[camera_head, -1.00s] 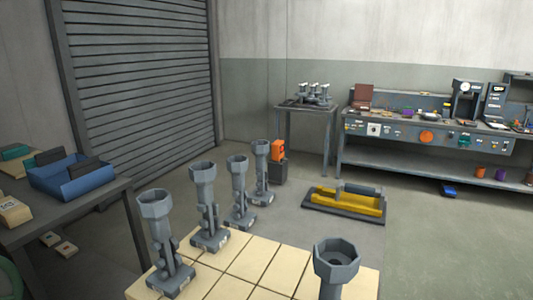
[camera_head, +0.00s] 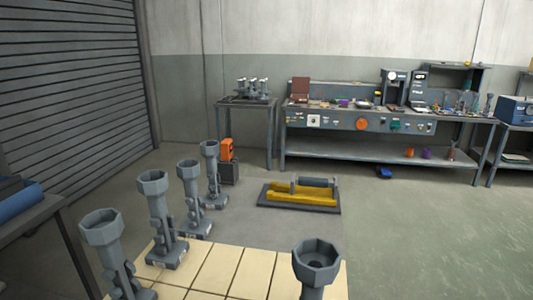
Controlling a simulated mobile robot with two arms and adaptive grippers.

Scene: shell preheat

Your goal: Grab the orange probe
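No probe can be made out for certain. Small orange items also show on and under the long workbench (camera_head: 300,117), too small to name. Neither of my grippers is in view.
Several grey octagonal-topped stands (camera_head: 159,215) rise around a tiled pale platform (camera_head: 220,270) in front. A yellow floor unit with a grey roller (camera_head: 300,195) lies beyond. A small table (camera_head: 246,103) is at the back; a blue tray (camera_head: 15,200) is at left. Floor at right is clear.

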